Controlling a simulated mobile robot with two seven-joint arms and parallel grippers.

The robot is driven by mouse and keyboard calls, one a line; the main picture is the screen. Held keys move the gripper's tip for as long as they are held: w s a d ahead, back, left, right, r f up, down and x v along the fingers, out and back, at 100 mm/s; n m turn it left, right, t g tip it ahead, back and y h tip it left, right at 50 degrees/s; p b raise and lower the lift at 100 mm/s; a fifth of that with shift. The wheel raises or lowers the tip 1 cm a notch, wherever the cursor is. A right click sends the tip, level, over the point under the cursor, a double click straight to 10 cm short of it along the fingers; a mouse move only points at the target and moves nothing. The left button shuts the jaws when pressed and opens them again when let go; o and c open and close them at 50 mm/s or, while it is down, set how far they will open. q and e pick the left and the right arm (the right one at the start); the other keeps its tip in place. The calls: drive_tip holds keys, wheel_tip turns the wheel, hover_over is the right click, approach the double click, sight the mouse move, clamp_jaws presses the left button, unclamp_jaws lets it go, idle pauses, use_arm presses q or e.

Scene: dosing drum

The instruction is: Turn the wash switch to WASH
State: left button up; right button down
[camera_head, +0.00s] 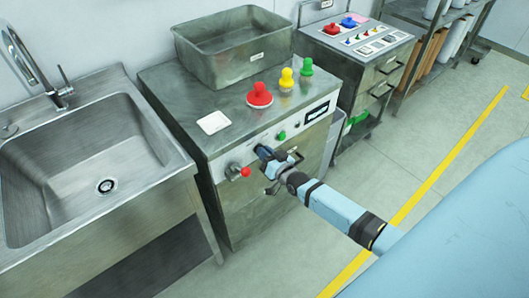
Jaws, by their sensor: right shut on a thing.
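The wash switch (263,151), seen as a dark blue knob, is on the front panel of the steel machine (163,95). My right gripper (269,162) reaches it from the front right and is shut on it. The gripper's fingers hide part of the knob, and I cannot read its labels or tell which position it points to. My left gripper is not in view.
A valve with a red handle (245,172) sticks out just left of my right gripper. A green button (282,135) and a display (317,112) are to the right. Red, yellow and green knobs and a steel tray (232,77) are on top. A sink (85,160) stands left.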

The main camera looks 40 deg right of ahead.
drive_tip(key=shift+f+m, duration=0.1)
drive_tip(key=shift+m, duration=1.1)
drive_tip(key=c, duration=1.2)
unclamp_jaws()
drive_tip(key=shift+o, duration=0.2)
drive_tip(key=shift+s+d, duration=0.1)
drive_tip(key=shift+s, duration=0.05)
drive_tip(key=s+d, duration=0.1)
drive_tip(key=s, duration=1.2)
drive_tip(key=shift+s, duration=0.3)
